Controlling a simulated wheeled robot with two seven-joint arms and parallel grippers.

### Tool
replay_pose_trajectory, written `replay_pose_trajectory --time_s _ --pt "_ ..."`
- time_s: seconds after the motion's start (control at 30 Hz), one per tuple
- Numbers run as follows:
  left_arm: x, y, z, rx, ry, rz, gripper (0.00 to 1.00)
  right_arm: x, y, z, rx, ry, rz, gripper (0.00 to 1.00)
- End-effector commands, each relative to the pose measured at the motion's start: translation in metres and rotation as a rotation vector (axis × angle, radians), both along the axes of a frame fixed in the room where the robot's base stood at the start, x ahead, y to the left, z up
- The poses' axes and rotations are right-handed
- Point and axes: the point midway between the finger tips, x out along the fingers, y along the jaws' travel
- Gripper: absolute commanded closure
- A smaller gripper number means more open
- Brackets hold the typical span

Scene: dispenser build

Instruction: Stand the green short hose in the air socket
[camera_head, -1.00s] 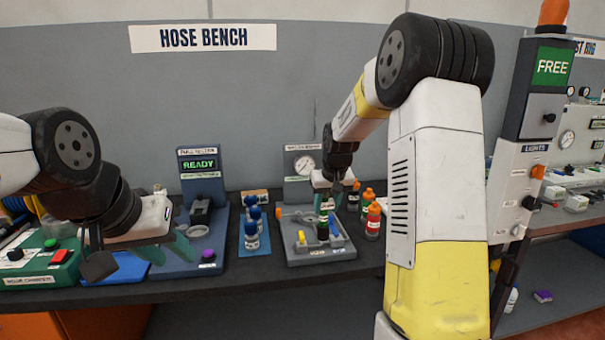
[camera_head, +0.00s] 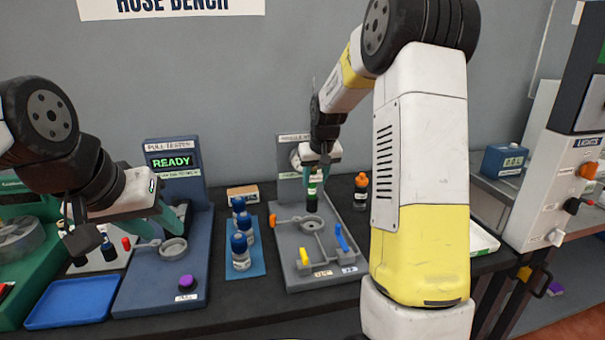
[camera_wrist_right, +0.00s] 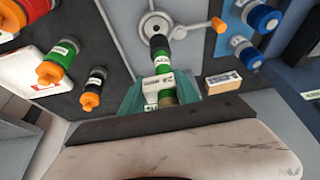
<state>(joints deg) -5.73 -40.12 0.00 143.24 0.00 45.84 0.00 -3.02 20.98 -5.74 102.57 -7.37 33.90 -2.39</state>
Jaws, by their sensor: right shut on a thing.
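My right gripper (camera_head: 316,178) is shut on the green short hose (camera_head: 314,188), which hangs upright with its black end down. The hose (camera_wrist_right: 162,64) also shows between the teal fingers (camera_wrist_right: 165,92) in the right wrist view. Its black end is close to the round grey socket (camera_head: 311,224) on the grey board; the socket also shows in the right wrist view (camera_wrist_right: 154,19). In the head view the hose appears behind the socket; I cannot tell whether they touch. The board's labels are too small to read. My left gripper (camera_head: 160,222) is by the pull tester; its opening is unclear.
The grey board (camera_head: 292,278) has orange, blue and yellow levers around the socket. Blue-capped bottles (camera_head: 240,248) stand on a blue mat at its left. An orange-capped bottle (camera_head: 361,190) stands at its right. The pull tester (camera_head: 172,165) reads READY. A blue tray (camera_head: 75,303) lies at left.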

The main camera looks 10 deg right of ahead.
Motion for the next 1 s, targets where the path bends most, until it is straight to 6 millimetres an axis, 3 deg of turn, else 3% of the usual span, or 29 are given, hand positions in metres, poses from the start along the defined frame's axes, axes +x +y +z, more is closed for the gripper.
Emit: replay_pose_trajectory --time_s 0.5,1.0 --pt "0.0 0.0 0.0 0.0 0.0 0.0 0.64 0.0 0.0 -0.046 0.0 0.001 0.0 1.0" --pt "0.0 0.0 0.0 0.0 0.0 0.0 0.64 0.0 0.0 -0.05 0.0 -0.001 0.0 1.0"
